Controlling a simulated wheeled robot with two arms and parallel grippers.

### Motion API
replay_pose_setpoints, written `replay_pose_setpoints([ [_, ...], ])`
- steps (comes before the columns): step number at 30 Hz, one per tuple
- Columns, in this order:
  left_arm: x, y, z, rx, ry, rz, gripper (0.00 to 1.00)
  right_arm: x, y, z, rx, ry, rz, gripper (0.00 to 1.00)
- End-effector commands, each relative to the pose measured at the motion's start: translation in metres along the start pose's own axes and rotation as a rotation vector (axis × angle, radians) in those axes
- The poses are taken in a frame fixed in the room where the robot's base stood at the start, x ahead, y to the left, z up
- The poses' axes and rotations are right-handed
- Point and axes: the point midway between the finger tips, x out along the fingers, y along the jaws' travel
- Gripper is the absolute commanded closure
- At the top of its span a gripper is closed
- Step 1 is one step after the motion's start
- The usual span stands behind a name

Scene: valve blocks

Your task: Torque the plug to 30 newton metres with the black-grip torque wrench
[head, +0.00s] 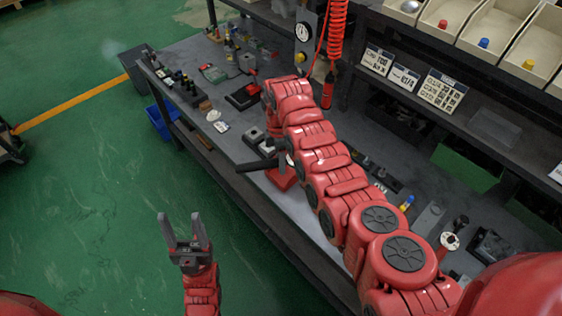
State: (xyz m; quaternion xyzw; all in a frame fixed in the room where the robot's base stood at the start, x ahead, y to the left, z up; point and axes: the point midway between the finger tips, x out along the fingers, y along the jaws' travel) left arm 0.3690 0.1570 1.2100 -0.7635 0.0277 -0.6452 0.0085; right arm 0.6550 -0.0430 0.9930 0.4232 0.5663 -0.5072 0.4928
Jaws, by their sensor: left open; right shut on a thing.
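My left gripper (183,222) is open and empty, fingers pointing up the picture, over the green floor in front of the bench. My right arm reaches across the bench from the lower right. My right gripper is mostly hidden under its own arm links, near the bench's middle. It is shut on what looks like the black-grip torque wrench (256,166), whose black bar sticks out left over the front edge. A grey block (254,136) sits just behind the bar. The plug is not clearly visible, and I cannot tell whether the wrench touches it.
The dark workbench (222,160) runs diagonally. Small tools and fittings stand at its far left end, with more parts at right. A red coiled hose (337,35) hangs by a gauge panel (303,32). Part bins (486,45) line the upper shelf.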

Motion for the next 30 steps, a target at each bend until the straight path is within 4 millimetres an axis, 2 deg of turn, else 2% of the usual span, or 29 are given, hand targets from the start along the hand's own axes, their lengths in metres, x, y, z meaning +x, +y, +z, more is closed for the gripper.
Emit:
replay_pose_setpoints([
  [5,-0.009,0.001,0.002,0.0,0.0,0.0,0.42,0.007,0.002,-0.001,-0.003,-0.001,0.002,1.0],
  [18,-0.036,0.002,0.006,0.0,0.0,0.0,0.42,0.045,0.008,-0.001,-0.003,-0.001,0.002,1.0],
  [30,-0.036,0.002,0.006,0.0,0.0,0.0,0.42,0.047,0.008,-0.001,-0.003,-0.001,0.002,1.0],
])
